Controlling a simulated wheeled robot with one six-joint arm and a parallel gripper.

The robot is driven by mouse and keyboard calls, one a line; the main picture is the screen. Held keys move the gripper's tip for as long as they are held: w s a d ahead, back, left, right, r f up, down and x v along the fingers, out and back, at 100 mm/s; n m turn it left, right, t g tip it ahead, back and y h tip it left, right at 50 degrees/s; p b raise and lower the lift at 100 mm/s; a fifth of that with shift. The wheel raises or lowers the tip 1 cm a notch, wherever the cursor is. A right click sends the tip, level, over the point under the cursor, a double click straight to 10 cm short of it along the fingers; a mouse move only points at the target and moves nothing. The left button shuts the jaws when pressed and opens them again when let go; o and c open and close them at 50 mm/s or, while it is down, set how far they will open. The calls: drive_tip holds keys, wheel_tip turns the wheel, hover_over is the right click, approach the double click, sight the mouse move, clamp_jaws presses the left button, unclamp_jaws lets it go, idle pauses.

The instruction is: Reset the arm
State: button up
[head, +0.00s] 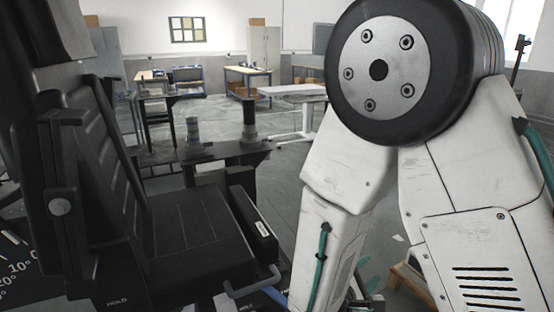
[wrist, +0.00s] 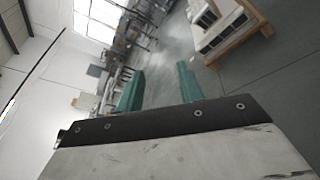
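My gripper (wrist: 160,90) shows in the wrist view as two green fingers rising from a dark bar. The fingers stand apart, with nothing between them but the distant floor and furniture. My white arm (head: 340,200) with its large black round joint fills the right half of the head view. It is bent at that joint. The gripper itself is not visible in the head view.
A black seat-like structure (head: 195,235) stands close on the left. A dark table (head: 225,155) with two short columns on it is behind. A white table (head: 298,92) and workbenches stand further back. A wooden pallet (wrist: 238,35) holding a white object shows at upper right. Grey floor lies between.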

drive_tip(key=s+d+r+m+g+y, duration=0.1)
drive_tip(key=s+d+r+m+g, duration=0.35)
drive_tip(key=s+g, duration=0.25)
drive_tip(key=s+d+r+m+g+y, duration=0.1)
drive_tip(key=s+d+r+m+g, duration=0.2)
drive_tip(key=s+d+m+g, duration=0.25)
drive_tip(key=s+a+r+m+t+y, duration=0.3)
drive_tip(key=s+r+m+y, duration=0.4)
drive_tip(key=r, duration=0.4)
drive_tip(key=shift+s+a+y, duration=0.55)
drive_tip(key=shift+s+y, duration=0.25)
drive_tip(key=shift+y, duration=0.6)
